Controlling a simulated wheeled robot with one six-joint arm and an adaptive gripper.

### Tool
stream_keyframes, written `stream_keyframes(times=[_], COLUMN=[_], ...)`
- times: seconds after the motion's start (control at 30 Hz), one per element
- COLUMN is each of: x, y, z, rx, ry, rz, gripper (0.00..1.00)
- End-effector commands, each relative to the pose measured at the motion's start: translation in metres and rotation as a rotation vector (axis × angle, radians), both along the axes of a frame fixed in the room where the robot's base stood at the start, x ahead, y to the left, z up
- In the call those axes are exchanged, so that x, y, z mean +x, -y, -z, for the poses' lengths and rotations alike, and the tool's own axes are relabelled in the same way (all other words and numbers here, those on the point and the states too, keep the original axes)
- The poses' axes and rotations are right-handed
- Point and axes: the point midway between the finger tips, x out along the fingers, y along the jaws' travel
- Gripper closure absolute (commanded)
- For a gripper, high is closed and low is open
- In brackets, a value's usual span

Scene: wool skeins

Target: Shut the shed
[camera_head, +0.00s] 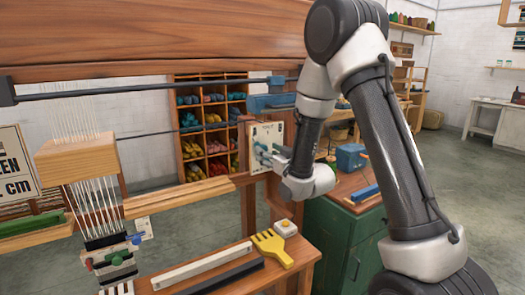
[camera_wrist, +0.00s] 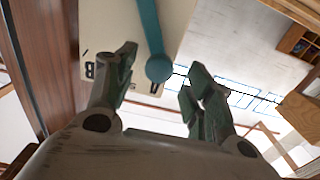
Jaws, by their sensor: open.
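A pale lever plate (camera_head: 265,133) is fixed to the loom's right post; it fills the upper middle of the wrist view (camera_wrist: 100,45). A teal lever (camera_wrist: 149,25) crosses it, ending in a round knob (camera_wrist: 158,69). The knob lies close to a letter that looks like A; a B shows to its left. My gripper (camera_wrist: 161,66) is open, with a finger on each side of the knob and visible gaps. In the head view, my gripper (camera_head: 270,155) is at the plate and partly hides the lever. White warp threads (camera_head: 98,200) run through a wooden block (camera_head: 78,158) and spread apart below it.
A yellow comb (camera_head: 271,248), a small white item with a button (camera_head: 286,228) and long bars (camera_head: 205,265) lie on the front bench. A green cabinet (camera_head: 340,245) stands right of the post. A rack of skeins (camera_head: 210,120) stands behind.

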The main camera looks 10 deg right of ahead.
Motion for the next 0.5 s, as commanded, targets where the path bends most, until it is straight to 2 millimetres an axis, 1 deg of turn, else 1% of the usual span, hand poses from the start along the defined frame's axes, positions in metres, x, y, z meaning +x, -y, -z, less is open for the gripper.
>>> stream_keyframes(times=[0.03,0.1,0.2,0.33,0.5], x=[0.009,0.019,0.032,0.04,0.042], y=[-0.003,-0.006,-0.01,-0.013,-0.013], z=[0.0,0.0,0.001,0.0,0.0], rx=[0.0,0.0,0.0,-0.001,-0.001], ry=[0.0,0.0,-0.001,-0.002,-0.002], rz=[0.0,0.0,0.001,0.001,0.001], gripper=[0.47,0.47,0.47,0.47,0.47])
